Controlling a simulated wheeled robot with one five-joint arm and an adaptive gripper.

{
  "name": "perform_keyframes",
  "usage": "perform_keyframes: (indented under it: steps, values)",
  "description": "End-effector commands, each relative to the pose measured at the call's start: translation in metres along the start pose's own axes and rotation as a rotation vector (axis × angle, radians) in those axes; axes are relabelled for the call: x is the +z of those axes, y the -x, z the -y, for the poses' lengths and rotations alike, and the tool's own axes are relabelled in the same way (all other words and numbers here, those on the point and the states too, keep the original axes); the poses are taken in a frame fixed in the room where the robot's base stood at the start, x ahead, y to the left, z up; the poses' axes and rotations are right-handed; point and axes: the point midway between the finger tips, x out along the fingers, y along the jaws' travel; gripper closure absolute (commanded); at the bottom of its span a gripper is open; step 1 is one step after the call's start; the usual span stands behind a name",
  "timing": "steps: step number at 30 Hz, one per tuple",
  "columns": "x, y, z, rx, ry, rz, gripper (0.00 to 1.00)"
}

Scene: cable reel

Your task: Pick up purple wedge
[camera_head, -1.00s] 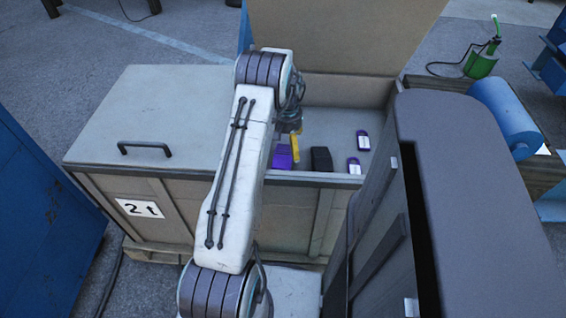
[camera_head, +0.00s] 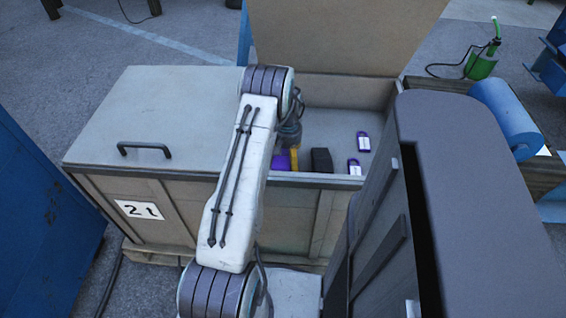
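A purple block, which looks like the purple wedge (camera_head: 281,161), lies in the open part of the grey crate, close to its front wall. My arm link covers its left side, so its full shape is hidden. My gripper (camera_head: 293,159) points down just to the right of the wedge, and a yellow part of it shows there. It looks very near the wedge or touching it; I cannot tell which. The fingertips are mostly hidden, so I cannot see how far apart they are.
A black block (camera_head: 321,160) stands just right of my gripper. The crate's front wall (camera_head: 290,215) and raised lid (camera_head: 345,35) border the opening. The closed lid (camera_head: 150,105) covers the left side.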

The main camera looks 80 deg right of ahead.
Motion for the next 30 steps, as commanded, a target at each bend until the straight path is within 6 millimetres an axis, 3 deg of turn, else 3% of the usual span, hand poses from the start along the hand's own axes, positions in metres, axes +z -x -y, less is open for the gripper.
perform_keyframes:
  steps: [15, 23, 30]
  values:
    - [-0.001, 0.002, 0.000, 0.000, 0.000, -0.003, 0.56]
    - [-0.001, 0.004, 0.000, 0.000, 0.000, -0.004, 0.57]
    - [-0.002, 0.031, 0.000, 0.001, 0.000, -0.006, 0.57]
